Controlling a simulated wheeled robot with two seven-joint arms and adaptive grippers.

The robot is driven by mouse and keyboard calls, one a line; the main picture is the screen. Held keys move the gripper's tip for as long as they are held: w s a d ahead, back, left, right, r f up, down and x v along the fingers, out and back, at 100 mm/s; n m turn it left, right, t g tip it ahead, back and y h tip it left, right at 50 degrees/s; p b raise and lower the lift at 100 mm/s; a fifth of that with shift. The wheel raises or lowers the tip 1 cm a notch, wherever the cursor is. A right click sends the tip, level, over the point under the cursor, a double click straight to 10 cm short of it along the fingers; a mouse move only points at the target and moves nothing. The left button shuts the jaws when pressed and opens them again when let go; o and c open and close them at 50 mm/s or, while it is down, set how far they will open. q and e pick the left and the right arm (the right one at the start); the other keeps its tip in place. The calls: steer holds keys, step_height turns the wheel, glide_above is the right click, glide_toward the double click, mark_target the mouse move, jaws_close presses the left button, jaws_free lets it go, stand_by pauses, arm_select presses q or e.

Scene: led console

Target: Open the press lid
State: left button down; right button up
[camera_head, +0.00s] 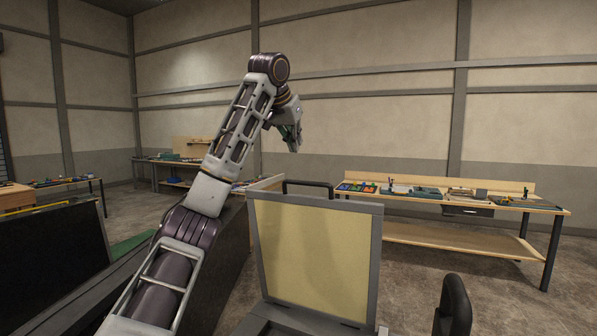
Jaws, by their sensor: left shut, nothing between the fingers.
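The press lid (315,255) is a grey frame around a pale yellow panel. It stands nearly upright in the lower middle, with a black handle (308,184) on its top edge. Its lower edge meets a grey base (300,318) that is mostly cut off by the bottom of the picture. My left gripper (293,148) is raised above and slightly left of the handle in the picture, pointing down, apart from the lid. It is shut and empty. My right gripper is not in view.
A dark curved part (455,306) rises at the lower right; I cannot tell what it belongs to. A dark panel (50,262) stands at the left. Workbenches with tools and trays line the back wall, including a long wooden bench (455,240). Open floor lies at the right.

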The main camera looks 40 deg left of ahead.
arm_select(q)
steer(key=shift+n, duration=0.3)
steer(key=shift+w+f, duration=0.1)
steer(key=shift+w, duration=0.05)
steer(key=shift+w+a+f+p, duration=0.15)
steer(key=shift+w+f+p, duration=0.25)
steer(key=shift+f, duration=1.05)
steer(key=shift+w+a+f+p, duration=0.15)
steer(key=shift+w+f+p, duration=0.15)
steer(key=shift+f, duration=1.2)
steer(key=shift+w+a+f+p, duration=0.15)
steer(key=shift+w+f+p, duration=0.25)
steer(key=shift+f, duration=1.05)
steer(key=shift+f, duration=0.1)
